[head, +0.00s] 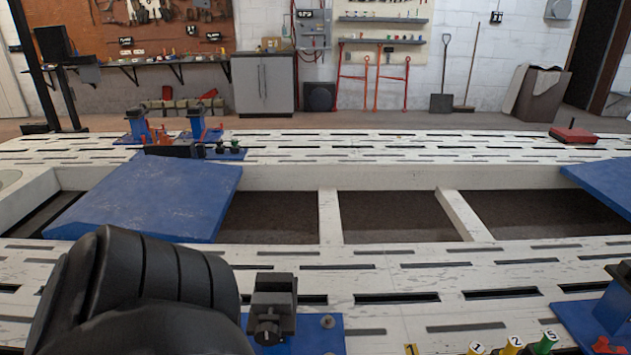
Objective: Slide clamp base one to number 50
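A clamp base with a blue plate (318,338) and a dark clamp head (274,302) stands on the near white slotted rail, just right of my black arm part. That arm part hides the plate's left side. A second blue clamp base (586,322) is cut off by the right edge. More blue clamps (138,126) stand on the far rail at left. I cannot tell which is base one, and no number 50 is readable. Neither gripper's fingers show.
Blue ramps (150,195) and (605,180) span the bench gap. A red box (573,135) lies on the far rail. The near rail (400,270) is clear mid-picture.

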